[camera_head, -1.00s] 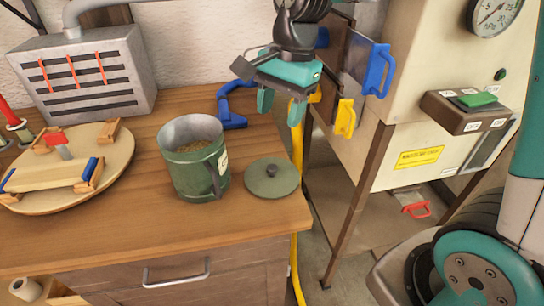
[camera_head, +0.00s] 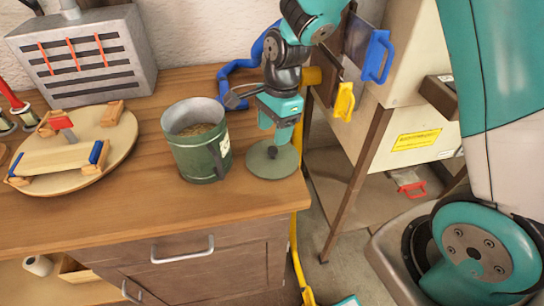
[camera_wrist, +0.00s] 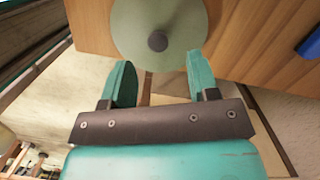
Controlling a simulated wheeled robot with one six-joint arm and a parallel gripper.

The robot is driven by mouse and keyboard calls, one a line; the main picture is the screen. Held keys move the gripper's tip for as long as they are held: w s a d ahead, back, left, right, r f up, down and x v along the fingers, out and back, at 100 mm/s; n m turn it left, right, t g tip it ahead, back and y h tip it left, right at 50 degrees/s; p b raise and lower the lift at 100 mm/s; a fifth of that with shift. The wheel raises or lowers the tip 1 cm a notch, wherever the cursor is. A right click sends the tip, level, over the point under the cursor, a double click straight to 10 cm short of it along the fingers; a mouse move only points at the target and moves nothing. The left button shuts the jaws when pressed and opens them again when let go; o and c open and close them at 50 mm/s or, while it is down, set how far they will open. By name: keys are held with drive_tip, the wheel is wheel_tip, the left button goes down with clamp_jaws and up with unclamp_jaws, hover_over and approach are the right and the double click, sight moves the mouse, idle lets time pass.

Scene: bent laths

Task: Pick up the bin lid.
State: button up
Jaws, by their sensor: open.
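The bin lid (camera_head: 270,163) is a round green disc with a dark knob, lying flat on the wooden bench near its right front corner. In the wrist view the lid (camera_wrist: 135,22) is at the top, its knob (camera_wrist: 158,41) just beyond the fingertips and roughly between their lines. My gripper (camera_head: 272,132) is over the lid with its fingers pointing down. In the wrist view my gripper (camera_wrist: 160,75) is open with nothing between the fingers. The green bin (camera_head: 197,140) stands left of the lid, uncovered, with grainy brown contents.
A round wooden board (camera_head: 110,152) with a small wooden frame lies at the left. A grey slotted box (camera_head: 85,62) stands behind it. A blue clamp-like thing (camera_head: 228,72) is at the back edge. A cabinet with a yellow handle (camera_head: 344,101) stands right of the bench.

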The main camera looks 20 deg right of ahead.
sight(272, 149)
drive_tip(key=f, duration=0.5)
drive_tip(key=shift+s+a+f+p, duration=0.1)
drive_tip(key=shift+s+a+p, duration=0.15)
drive_tip(key=shift+p, duration=0.1)
drive_tip(key=c, duration=1)
